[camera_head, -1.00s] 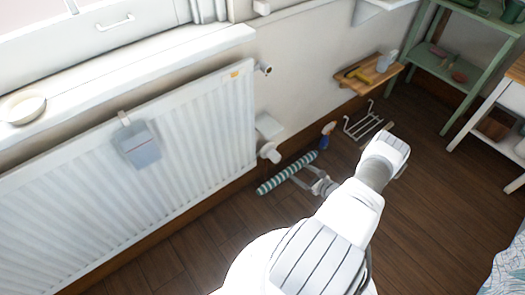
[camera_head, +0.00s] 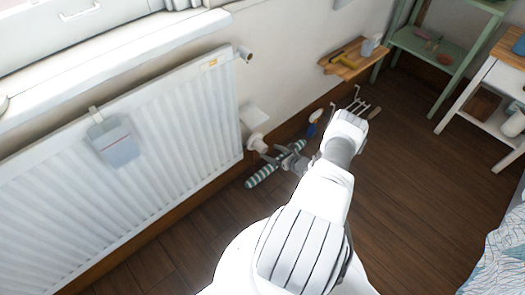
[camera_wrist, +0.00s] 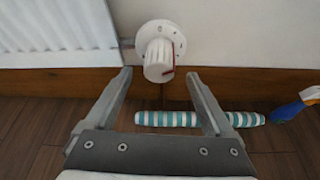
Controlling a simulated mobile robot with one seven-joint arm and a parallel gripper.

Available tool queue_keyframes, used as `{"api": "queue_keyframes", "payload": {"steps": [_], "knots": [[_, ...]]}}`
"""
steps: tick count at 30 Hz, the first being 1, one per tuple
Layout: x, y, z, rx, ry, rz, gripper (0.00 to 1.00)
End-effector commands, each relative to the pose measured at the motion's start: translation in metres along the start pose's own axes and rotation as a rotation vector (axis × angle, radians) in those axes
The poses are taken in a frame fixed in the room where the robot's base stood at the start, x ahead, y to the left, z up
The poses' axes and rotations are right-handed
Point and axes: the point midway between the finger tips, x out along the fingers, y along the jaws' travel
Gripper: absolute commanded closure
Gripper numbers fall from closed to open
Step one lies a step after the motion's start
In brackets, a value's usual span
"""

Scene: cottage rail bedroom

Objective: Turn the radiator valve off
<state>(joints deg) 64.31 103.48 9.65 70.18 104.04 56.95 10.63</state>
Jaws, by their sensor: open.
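The radiator valve is a white round knob (camera_wrist: 158,60) with dark marks and a red line, seen in the wrist view beyond and between my fingertips. In the head view the valve knob (camera_head: 257,143) sits at the lower right corner of the white radiator (camera_head: 165,125). My gripper (camera_wrist: 160,78) is open and empty, with a finger on each side of the knob's line. The fingertips appear just short of the knob; I cannot tell whether they touch it. In the head view my gripper (camera_head: 283,160) is beside the valve, partly hidden by my arm.
A teal-and-white striped roll (camera_head: 262,177) lies on the floor below the valve. A blue spray bottle (camera_head: 313,122) and a wire rack (camera_head: 352,108) stand by the wall. A wooden shelf (camera_head: 345,68) is on the wall. The dark floor (camera_head: 420,150) at right is clear.

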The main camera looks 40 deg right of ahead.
Motion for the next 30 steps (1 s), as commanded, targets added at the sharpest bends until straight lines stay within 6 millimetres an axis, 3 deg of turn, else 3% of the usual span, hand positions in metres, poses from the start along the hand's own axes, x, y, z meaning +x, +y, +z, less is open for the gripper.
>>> {"api": "queue_keyframes", "payload": {"steps": [3,9,22,30], "knots": [[0.027,0.001,-0.004,-0.002,-0.001,0.003,0.12],[0.053,0.001,-0.002,-0.002,-0.001,0.002,0.12],[0.062,0.000,0.000,0.001,0.000,0.000,0.12],[0.061,0.000,0.000,0.001,-0.001,0.000,0.61]]}}
